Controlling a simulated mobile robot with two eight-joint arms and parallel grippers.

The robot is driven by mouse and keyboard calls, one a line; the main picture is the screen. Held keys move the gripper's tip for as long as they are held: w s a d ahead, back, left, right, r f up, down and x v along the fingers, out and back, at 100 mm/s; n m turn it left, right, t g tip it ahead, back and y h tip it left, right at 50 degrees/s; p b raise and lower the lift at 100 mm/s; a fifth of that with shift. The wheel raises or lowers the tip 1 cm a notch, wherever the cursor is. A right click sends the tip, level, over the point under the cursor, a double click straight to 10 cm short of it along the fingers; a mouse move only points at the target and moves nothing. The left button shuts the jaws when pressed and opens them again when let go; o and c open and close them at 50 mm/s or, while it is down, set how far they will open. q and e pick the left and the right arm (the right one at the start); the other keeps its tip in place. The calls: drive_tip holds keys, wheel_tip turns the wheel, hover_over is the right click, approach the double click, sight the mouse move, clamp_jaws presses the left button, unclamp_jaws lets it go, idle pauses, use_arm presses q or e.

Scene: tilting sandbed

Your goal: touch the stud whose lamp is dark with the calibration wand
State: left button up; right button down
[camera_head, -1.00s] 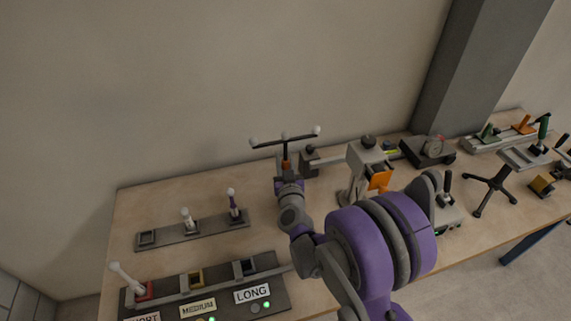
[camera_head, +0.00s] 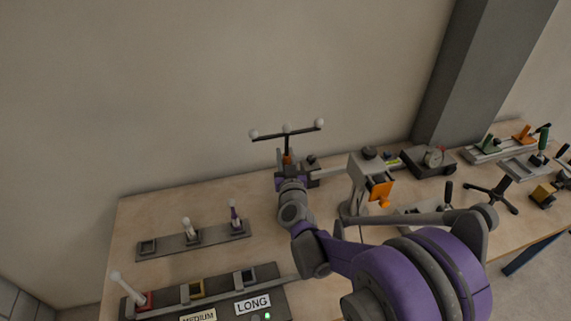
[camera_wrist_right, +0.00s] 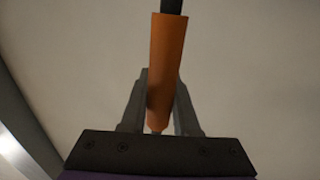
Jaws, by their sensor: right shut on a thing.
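My right gripper (camera_head: 288,176) is shut on the orange handle of the wand, above the back of the table. The wand (camera_head: 287,131) has a dark crossbar with white balls along it and stands roughly upright. In the right wrist view the wand's orange handle (camera_wrist_right: 165,65) sits between the fingers of the right gripper (camera_wrist_right: 160,110). At the bottom of the head view a dark panel (camera_head: 222,311) has MEDIUM and LONG labels. A green lamp (camera_head: 267,316) is lit below LONG. I cannot tell which stud has a dark lamp. My left gripper is out of view.
A dark rack (camera_head: 165,250) with white-tipped pegs lies left of my arm. A grey stand with an orange part (camera_head: 380,191) is close to its right. A gauge block (camera_head: 430,160) and several fixtures fill the right side. Bare wood (camera_head: 150,210) shows at the back left.

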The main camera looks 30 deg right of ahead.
sight(286, 139)
wheel_tip(286, 139, up, 6)
drive_tip(key=shift+f+p, duration=0.1)
drive_tip(key=shift+p, duration=0.35)
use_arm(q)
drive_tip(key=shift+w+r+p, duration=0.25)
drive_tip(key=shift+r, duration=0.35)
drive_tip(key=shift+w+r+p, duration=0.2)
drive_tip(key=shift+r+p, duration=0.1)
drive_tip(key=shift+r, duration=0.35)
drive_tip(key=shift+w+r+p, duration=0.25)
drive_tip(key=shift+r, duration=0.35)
use_arm(e)
wheel_tip(286, 139, up, 7)
